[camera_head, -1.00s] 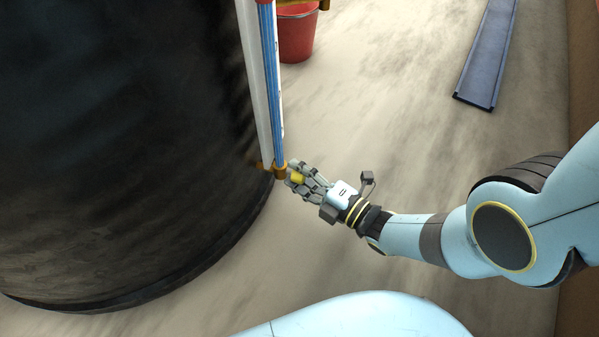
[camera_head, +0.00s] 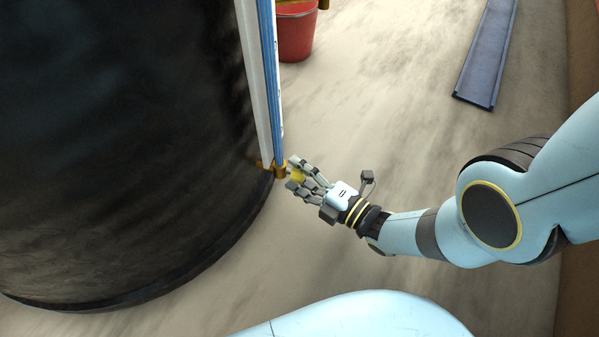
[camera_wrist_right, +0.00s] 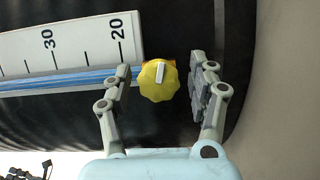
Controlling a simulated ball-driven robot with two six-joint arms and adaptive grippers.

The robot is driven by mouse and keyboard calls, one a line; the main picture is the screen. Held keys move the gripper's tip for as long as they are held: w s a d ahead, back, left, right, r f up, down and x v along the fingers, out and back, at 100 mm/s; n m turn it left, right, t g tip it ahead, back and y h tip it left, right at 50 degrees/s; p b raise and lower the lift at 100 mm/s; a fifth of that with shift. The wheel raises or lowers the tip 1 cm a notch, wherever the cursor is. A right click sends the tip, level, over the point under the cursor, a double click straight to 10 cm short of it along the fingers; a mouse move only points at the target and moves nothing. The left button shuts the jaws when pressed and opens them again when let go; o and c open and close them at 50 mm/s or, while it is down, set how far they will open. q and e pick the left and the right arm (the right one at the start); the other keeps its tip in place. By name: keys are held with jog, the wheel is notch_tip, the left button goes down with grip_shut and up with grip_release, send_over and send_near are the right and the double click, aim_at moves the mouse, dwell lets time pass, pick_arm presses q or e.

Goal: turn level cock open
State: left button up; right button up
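The level cock's yellow knob (camera_wrist_right: 159,80) sits at the bottom end of the blue sight tube (camera_head: 272,90), on a brass fitting (camera_head: 279,171). A white pointer mark on the knob stands nearly upright in the right wrist view. My right gripper (camera_wrist_right: 165,85) is open, with one finger on each side of the knob and a visible gap to both. In the head view the right gripper (camera_head: 296,175) is at the fitting, and the yellow knob shows between its fingers. My left gripper is not in view.
A large black tank (camera_head: 120,130) stands behind the tube on the left. A white scale board (camera_wrist_right: 60,48) runs along the tube. A red bucket (camera_head: 295,35) and a grey-blue channel (camera_head: 487,55) are on the pale floor farther back.

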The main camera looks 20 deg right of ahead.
jog(key=v, duration=1.2)
dwell(0.4)
